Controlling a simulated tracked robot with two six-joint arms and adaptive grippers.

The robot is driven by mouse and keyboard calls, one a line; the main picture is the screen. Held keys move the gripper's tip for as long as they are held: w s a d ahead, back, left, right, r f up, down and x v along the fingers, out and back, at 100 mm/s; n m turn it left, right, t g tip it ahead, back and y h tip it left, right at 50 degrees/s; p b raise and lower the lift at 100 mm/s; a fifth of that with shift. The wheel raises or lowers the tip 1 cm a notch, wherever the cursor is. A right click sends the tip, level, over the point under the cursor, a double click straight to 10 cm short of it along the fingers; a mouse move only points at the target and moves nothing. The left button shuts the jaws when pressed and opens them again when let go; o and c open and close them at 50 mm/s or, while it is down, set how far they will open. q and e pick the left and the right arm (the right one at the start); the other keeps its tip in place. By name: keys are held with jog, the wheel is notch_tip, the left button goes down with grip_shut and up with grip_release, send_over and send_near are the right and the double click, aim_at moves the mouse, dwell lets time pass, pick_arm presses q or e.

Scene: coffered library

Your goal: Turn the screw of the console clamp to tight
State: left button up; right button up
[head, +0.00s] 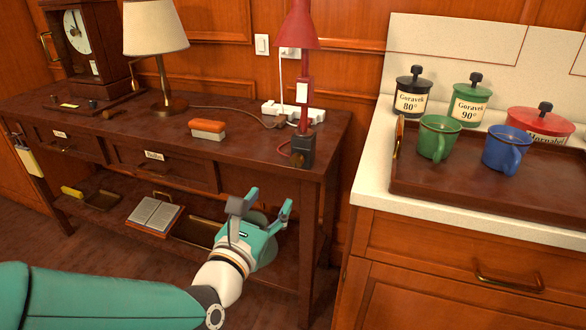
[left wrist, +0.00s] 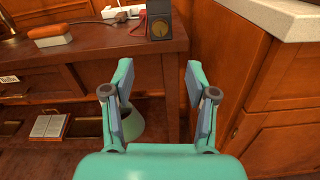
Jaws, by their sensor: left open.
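A red lamp (head: 305,80) stands at the right front of the dark wooden console (head: 245,130). At its foot is a dark block (head: 303,145) at the console's edge, which looks like the clamp. In the left wrist view this block (left wrist: 159,15) shows a round brass-coloured disc (left wrist: 160,28) on its front, perhaps the screw. I cannot tell how tight it is. My left gripper (head: 269,204) is open and empty, in front of the console, below and left of the block in the head view. In the left wrist view its fingers (left wrist: 159,78) point towards the console front, below the block.
A power strip (head: 285,112) and an orange-topped box (head: 208,129) lie on the console. A cabinet (head: 440,290) with a tray (head: 500,195) and mugs stands close on the right. A pale green object (left wrist: 133,120) is partly hidden behind my left gripper.

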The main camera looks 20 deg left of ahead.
aim_at(296, 162)
pick_arm(q)
jog(key=w, duration=1.6)
jog(key=shift+d+f+p, duration=0.1)
jog(key=shift+d+p, duration=0.2)
jog(key=shift+p, duration=0.1)
jog(key=shift+c, duration=0.2)
